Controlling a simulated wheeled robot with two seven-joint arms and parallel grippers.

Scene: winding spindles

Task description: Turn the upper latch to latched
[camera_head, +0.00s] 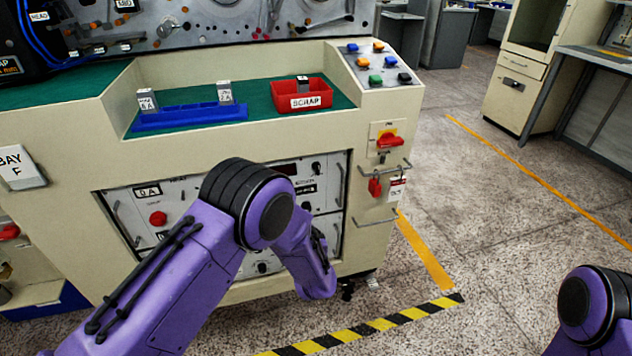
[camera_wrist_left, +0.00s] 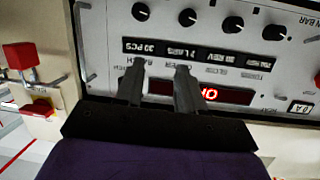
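On the right of the machine front, a red switch handle (camera_head: 389,141) sits on a yellow plate. Which of these is the upper latch I cannot tell for sure. My left gripper (camera_wrist_left: 158,75) is open and empty before the control panel (camera_wrist_left: 110,18), beside both handles. My right gripper is out of view.
The machine top holds a blue rack (camera_head: 190,117), a red scrap bin (camera_head: 302,96) and a button box (camera_head: 378,63). Metal bars (camera_head: 375,222) stick out near the handles. Free floor (camera_head: 490,200) lies to the right.

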